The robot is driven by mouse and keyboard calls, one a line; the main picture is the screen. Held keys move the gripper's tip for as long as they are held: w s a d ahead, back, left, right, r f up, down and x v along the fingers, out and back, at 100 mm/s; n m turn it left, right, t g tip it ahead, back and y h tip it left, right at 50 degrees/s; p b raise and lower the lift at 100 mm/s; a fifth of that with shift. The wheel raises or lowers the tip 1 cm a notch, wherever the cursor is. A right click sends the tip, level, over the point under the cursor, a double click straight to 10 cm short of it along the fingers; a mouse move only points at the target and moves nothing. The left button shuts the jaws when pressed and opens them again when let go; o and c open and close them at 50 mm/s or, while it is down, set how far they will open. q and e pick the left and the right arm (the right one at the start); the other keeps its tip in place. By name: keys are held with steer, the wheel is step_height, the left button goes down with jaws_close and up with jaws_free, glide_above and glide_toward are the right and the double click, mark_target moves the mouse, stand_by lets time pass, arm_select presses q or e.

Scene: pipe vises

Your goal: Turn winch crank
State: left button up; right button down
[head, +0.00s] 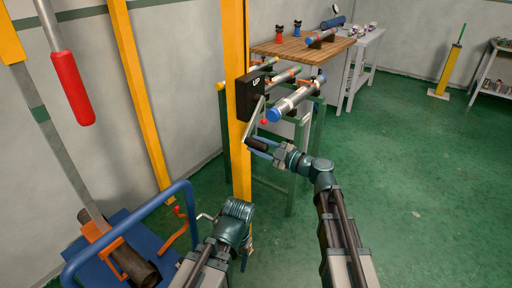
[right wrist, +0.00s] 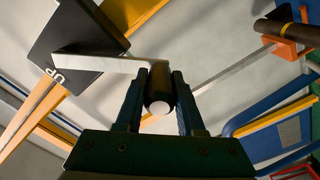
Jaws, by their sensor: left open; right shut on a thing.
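The winch is a black box (head: 250,96) marked "UP", mounted on a yellow post (head: 236,50) in the head view. Its light grey crank arm (right wrist: 110,64) runs from the box to a dark cylindrical handle (right wrist: 158,90) in the right wrist view. The crank handle (head: 257,144) hangs below the box in the head view. My right gripper (head: 262,149) is shut on the handle, with one finger on each side of it in the right wrist view. My left gripper (head: 246,254) is low beside the post, open and apart from the crank; its fingers show poorly.
A green stand (head: 270,185) with several pipes is right behind the winch. A blue cart (head: 135,225) carrying a brown pipe (head: 130,262) is at lower left. A red-gripped lever (head: 72,88) hangs at upper left. A wooden table (head: 300,52) is behind.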

steer(key=shift+f, duration=0.25)
steer(key=c, duration=0.6)
jaws_free()
steer(key=shift+w, duration=0.1)
steer(key=shift+o, duration=0.4)
steer(key=shift+d, duration=0.1)
steer(key=v, duration=1.3)
steer(key=shift+s+d, duration=0.25)
